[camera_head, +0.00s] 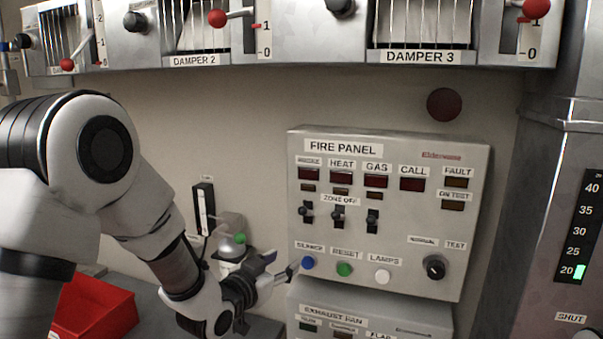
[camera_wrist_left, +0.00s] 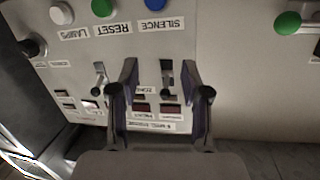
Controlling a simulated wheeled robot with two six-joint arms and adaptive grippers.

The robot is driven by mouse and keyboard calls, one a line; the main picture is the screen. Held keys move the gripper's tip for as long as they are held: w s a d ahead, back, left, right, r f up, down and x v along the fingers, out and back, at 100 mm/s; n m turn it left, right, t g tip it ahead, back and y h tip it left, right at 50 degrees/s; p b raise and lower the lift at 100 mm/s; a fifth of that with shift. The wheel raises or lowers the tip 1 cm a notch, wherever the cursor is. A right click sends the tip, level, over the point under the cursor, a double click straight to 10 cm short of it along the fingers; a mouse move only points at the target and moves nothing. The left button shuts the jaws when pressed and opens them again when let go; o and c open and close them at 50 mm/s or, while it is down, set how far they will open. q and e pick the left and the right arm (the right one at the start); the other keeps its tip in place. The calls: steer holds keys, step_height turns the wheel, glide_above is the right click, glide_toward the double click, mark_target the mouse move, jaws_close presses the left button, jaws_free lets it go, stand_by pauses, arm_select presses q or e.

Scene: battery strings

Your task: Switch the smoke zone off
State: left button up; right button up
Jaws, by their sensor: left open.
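The grey fire panel (camera_head: 400,240) is on the wall, right of centre in the head view, and appears upside down in the left wrist view. Its smoke zone switch (camera_head: 306,211) is the leftmost of three small black toggles under the "ZONE OFF" label. It also shows in the left wrist view (camera_wrist_left: 167,76), between the fingers in the picture. I cannot tell its position. My left gripper (camera_head: 281,266) is open and empty, in front of the panel's lower left edge, near the blue silence button (camera_head: 308,262). Contact is not visible. My right gripper is out of view.
The heat switch (camera_head: 338,215) and gas switch (camera_head: 372,220) stand close beside the smoke switch. Reset (camera_head: 344,269) and lamps (camera_head: 382,275) buttons sit below. A damper row (camera_head: 300,35) hangs above, an exhaust panel (camera_head: 375,317) below. A red bin (camera_head: 98,310) is at lower left.

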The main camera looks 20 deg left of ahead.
arm_select(q)
steer(key=m+t, duration=0.1)
steer(key=t, duration=0.1)
glide_toward(301, 212)
steer(key=w+d, duration=0.1)
steer(key=w, duration=0.2)
steer(key=shift+h, duration=0.3)
steer(key=p+x, duration=0.1)
steer(key=x, duration=0.1)
steer(key=p+x, duration=0.2)
steer(key=a+p+x, duration=0.1)
steer(key=x, duration=0.2)
steer(key=shift+r+p, duration=0.1)
steer(key=shift+p, duration=0.2)
steer(key=shift+w+d, duration=0.2)
steer(key=shift+w, duration=0.35)
steer(key=shift+f, duration=0.25)
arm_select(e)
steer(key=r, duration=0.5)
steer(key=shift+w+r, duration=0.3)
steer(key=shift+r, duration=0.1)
arm_select(q)
steer(key=shift+a, duration=0.15)
steer(key=c, duration=0.6)
jaws_close()
